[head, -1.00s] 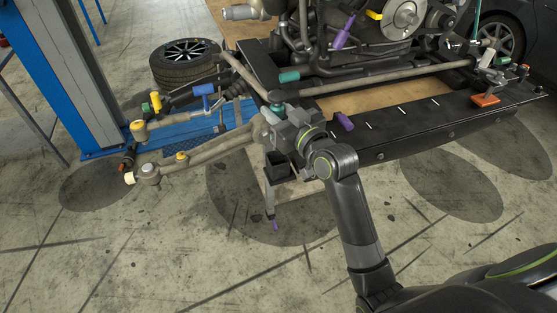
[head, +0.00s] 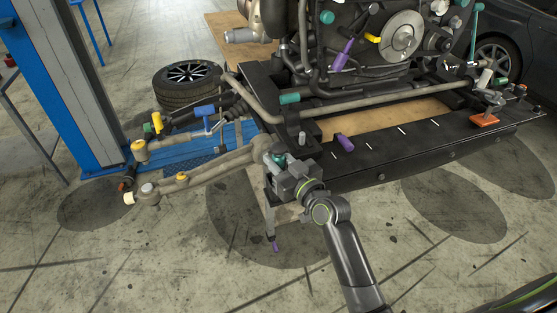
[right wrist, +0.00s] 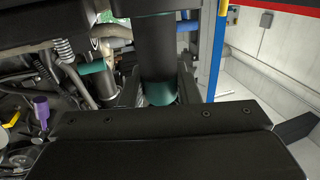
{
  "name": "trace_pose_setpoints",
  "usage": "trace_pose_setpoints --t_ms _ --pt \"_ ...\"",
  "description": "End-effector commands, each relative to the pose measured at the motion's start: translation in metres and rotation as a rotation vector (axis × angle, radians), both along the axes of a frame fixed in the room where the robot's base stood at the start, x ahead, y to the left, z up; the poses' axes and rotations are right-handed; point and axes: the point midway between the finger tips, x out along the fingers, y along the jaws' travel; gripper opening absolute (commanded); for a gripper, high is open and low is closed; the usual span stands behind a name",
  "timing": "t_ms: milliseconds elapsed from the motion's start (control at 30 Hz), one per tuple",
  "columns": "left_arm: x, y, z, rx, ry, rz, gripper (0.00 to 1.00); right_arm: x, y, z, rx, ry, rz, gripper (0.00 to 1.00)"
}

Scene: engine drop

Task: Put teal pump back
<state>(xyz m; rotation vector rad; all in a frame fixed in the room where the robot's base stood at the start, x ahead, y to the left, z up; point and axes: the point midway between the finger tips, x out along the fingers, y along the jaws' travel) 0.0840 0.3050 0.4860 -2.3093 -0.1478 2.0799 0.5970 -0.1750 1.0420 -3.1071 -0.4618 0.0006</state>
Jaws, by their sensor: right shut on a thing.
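My right gripper (head: 283,166) is shut on the teal pump (head: 278,158), at the front left corner of the black subframe (head: 400,144). Only a small teal part shows in the head view; the grey gripper body hides the rest. In the right wrist view, a teal band (right wrist: 160,93) shows below a dark upright cylinder, behind the wide dark plate in the foreground. I cannot tell whether the pump touches the frame. My left gripper is not in view.
The engine (head: 350,45) stands behind the frame. A purple piece (head: 345,142) and an orange block (head: 484,120) sit on the frame. A suspension arm (head: 215,168) reaches left from the corner. Open floor lies in front.

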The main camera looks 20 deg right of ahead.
Motion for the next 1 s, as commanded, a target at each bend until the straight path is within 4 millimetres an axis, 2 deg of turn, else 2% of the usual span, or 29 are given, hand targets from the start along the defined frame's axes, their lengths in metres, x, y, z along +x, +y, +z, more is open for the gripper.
trace_pose_setpoints --t_ms 33,200,567,767,1000 --pt "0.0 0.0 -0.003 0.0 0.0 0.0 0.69 0.0 0.0 -0.002 -0.001 0.0 0.0 0.3" --pt "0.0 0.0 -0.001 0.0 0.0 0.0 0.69 0.0 0.0 -0.001 -0.001 0.0 0.0 0.51" --pt "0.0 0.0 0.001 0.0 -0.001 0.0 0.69 -0.001 -0.001 -0.002 0.0 0.0 0.0 0.51" --pt "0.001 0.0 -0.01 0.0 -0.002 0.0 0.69 -0.025 -0.008 -0.005 -0.002 -0.002 0.0 0.51" --pt "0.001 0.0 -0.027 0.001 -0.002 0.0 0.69 -0.066 -0.017 -0.003 -0.002 0.0 0.0 0.51"
